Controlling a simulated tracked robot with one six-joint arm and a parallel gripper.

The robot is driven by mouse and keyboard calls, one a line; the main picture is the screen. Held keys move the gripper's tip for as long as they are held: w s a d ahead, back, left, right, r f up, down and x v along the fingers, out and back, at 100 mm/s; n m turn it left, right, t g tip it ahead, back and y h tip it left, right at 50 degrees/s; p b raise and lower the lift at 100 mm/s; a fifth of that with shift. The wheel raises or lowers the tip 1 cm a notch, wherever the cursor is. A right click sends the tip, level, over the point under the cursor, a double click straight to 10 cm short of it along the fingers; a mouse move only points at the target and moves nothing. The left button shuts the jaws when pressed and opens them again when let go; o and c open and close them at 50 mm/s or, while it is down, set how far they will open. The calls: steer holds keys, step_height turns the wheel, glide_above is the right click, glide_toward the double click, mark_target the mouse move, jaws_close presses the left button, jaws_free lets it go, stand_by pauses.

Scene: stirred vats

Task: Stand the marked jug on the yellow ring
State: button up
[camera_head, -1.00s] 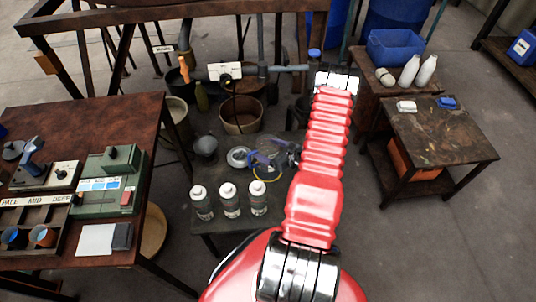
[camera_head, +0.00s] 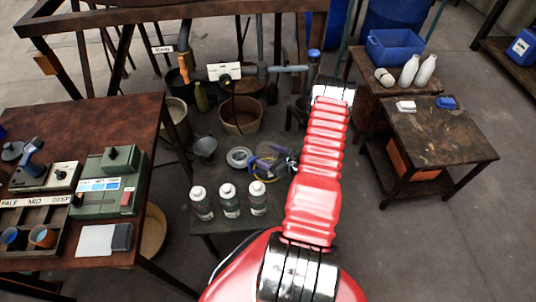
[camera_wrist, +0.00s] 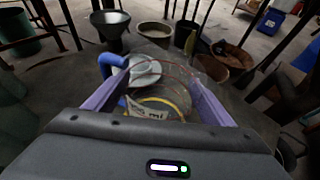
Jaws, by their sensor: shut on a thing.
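The marked jug (camera_wrist: 148,111) is clear, with a blue handle (camera_wrist: 112,66) and a label reading "ml". In the wrist view it is between the two purple fingers of my gripper (camera_wrist: 152,92), which is shut on it. The yellow ring (camera_wrist: 166,103) shows through and around the jug's clear wall.
A grey-white round piece (camera_head: 239,157) lies close left of the jug, and a dark funnel (camera_head: 205,148) stands farther left. Several capped bottles (camera_head: 230,201) stand at the table's front. A brown tub (camera_head: 241,115) stands behind. A side table (camera_head: 440,135) is at right.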

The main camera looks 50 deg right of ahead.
steer(key=o, duration=1.2)
steer(key=shift+c, duration=0.2)
steer(key=v, duration=1.2)
steer(key=shift+r, duration=0.1)
